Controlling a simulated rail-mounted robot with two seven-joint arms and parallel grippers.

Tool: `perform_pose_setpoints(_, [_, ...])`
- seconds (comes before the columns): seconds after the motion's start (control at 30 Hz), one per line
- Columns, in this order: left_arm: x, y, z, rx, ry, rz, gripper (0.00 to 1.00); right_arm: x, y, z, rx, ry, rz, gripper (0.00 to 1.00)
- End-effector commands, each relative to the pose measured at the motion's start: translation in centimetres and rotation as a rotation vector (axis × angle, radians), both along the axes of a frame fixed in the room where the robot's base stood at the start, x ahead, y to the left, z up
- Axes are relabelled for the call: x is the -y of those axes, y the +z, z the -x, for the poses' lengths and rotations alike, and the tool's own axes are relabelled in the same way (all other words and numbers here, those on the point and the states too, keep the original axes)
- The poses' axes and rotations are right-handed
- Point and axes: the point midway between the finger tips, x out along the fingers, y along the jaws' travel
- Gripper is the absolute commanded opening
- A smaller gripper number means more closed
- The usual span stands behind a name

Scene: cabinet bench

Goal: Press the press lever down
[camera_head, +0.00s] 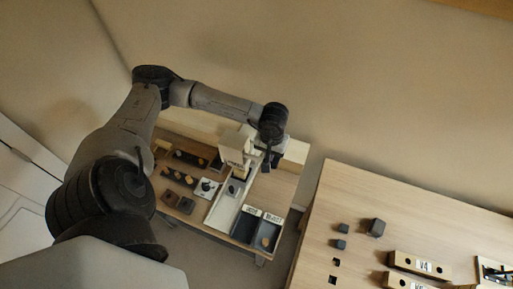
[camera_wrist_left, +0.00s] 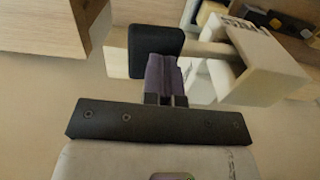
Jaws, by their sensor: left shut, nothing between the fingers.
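The white press (camera_head: 232,146) stands on the small wooden bench, and its body also shows in the left wrist view (camera_wrist_left: 268,65). In the left wrist view a pale lever rod (camera_wrist_left: 207,48) sticks out from the press and ends in a dark, block-like knob (camera_wrist_left: 156,42). My left gripper (camera_head: 268,160) is beside the press on its right. Its purple fingers (camera_wrist_left: 162,65) are shut and empty, with the tips right by the knob. I cannot tell whether they touch it. The lever is hard to make out in the head view. My right gripper is not in view.
The bench holds dark parts trays on the left, a light channel (camera_head: 222,213) in front of the press, and two labelled dark bins (camera_head: 242,230) at the front. A larger wooden table (camera_head: 350,205) with dark cubes and labelled blocks stands at right, across a gap.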

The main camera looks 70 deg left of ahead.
Motion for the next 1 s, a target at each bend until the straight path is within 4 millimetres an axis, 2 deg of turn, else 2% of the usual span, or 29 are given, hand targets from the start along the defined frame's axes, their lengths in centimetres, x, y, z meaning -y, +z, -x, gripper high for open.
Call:
perform_pose_setpoints(0.13, [0.1,-1.0,-0.1,-0.001,0.000,0.000,0.00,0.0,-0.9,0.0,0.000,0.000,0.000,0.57])
perform_pose_setpoints(0.47, [0.0,-0.6,0.0,-0.004,0.001,-0.002,0.00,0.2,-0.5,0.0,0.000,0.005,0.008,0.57])
perform_pose_setpoints(1.0, [-0.7,5.4,0.7,0.001,0.000,-0.002,0.00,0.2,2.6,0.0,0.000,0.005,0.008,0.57])
